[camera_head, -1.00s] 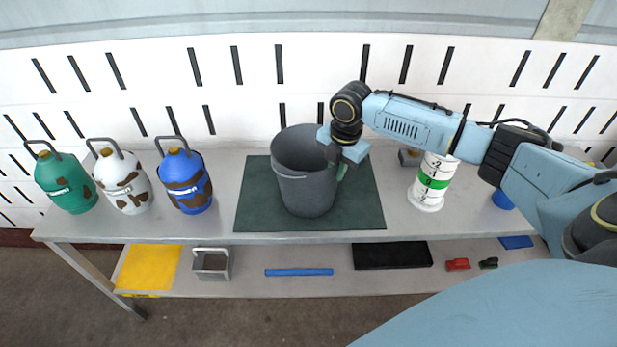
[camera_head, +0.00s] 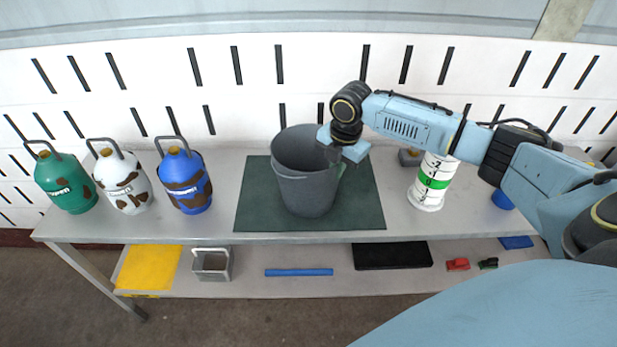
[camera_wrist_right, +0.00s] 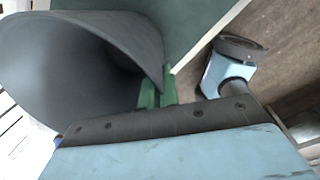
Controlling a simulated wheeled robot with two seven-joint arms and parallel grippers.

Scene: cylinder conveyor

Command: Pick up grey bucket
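The grey bucket (camera_head: 305,190) stands upright on a dark green mat (camera_head: 258,205) at the middle of the table. My right gripper (camera_head: 341,170) is at the right side of its rim, reaching down from above. In the right wrist view the bucket (camera_wrist_right: 120,40) fills the upper left. There the green fingers of my right gripper (camera_wrist_right: 157,94) are close together with the bucket's wall edge between them, so it looks shut on the wall. In the head view the fingers are mostly hidden behind the gripper body and bucket. My left gripper is not in view.
Green (camera_head: 66,183), white (camera_head: 122,182) and blue (camera_head: 184,182) canisters stand at the left of the table. A white cylinder with a green band (camera_head: 432,183) stands right of the mat, below my right arm. A lower shelf (camera_head: 345,283) holds several items.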

